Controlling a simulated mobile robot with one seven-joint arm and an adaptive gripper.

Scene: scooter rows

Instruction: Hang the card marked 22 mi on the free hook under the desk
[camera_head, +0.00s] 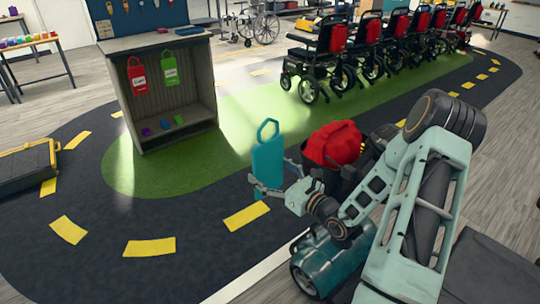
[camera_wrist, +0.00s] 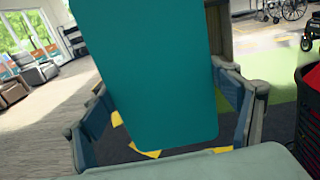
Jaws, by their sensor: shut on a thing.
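My gripper (camera_head: 267,186) is shut on a teal card (camera_head: 268,163) and holds it upright in the air, with the card's loop handle at the top. In the wrist view the same card (camera_wrist: 155,75) fills the middle between the fingers; no marking shows on the side I see. The desk (camera_head: 155,44) stands to the left and farther back. Under its top hang a red card (camera_head: 137,76) and a green card (camera_head: 170,68), side by side. Their writing is too small to read. I cannot make out a free hook.
Small purple, blue and green things lie on the desk's low shelf (camera_head: 190,127). A red bag (camera_head: 333,143) in a dark basket is close to the right of my gripper. Wheelchairs (camera_head: 320,55) line the back. Open floor lies before the desk.

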